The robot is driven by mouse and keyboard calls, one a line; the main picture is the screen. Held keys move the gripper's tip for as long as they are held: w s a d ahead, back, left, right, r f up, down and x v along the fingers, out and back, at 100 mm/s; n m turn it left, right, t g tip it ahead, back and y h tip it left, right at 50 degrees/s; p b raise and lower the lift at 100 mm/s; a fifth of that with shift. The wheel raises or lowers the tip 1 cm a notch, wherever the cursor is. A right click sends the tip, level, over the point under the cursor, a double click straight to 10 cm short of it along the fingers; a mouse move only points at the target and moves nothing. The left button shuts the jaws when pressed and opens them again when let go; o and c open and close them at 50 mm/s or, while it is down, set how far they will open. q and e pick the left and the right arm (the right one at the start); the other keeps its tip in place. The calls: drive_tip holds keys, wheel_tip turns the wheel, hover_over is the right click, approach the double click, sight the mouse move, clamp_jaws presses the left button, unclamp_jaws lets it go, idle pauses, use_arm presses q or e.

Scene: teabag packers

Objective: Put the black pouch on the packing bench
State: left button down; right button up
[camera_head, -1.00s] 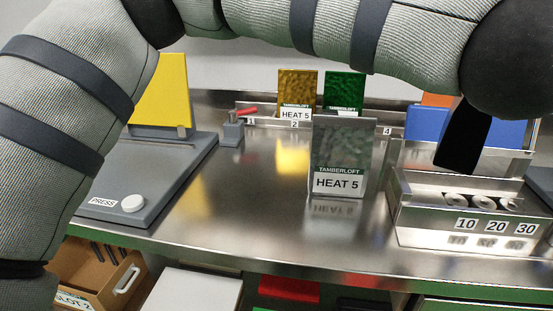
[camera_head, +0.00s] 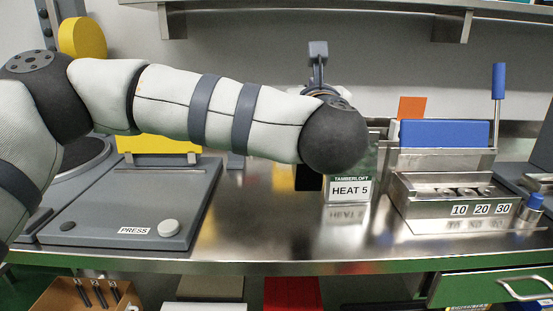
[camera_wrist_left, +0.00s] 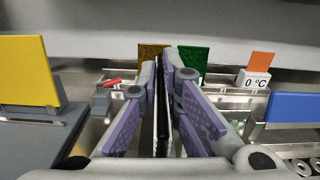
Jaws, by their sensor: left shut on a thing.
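The black pouch (camera_wrist_left: 162,112) shows edge-on as a thin dark upright strip between the purple-padded fingers of my left gripper (camera_wrist_left: 163,95) in the left wrist view. The gripper is shut on it. In the head view, my left arm hides the gripper, and a dark patch that seems to be the pouch (camera_head: 308,179) shows below the arm, over the steel bench (camera_head: 260,225). Whether its lower edge touches the bench is not clear. My right gripper is not in view.
A blue-topped sealer (camera_head: 445,132) stands further right, and a grey press (camera_head: 140,205) at left. Brown (camera_wrist_left: 152,51) and green (camera_wrist_left: 194,58) packets stand behind. Bare steel lies in front.

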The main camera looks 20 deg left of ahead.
use_arm(q)
drive_tip(key=w+a+f, duration=0.2)
drive_tip(key=a+f, duration=0.5)
drive_tip(key=f, duration=0.3)
drive_tip(key=shift+w, duration=0.35)
drive_tip(key=c, duration=2.2)
unclamp_jaws()
drive_tip(key=shift+f, duration=0.15)
drive_tip(key=o, duration=0.4)
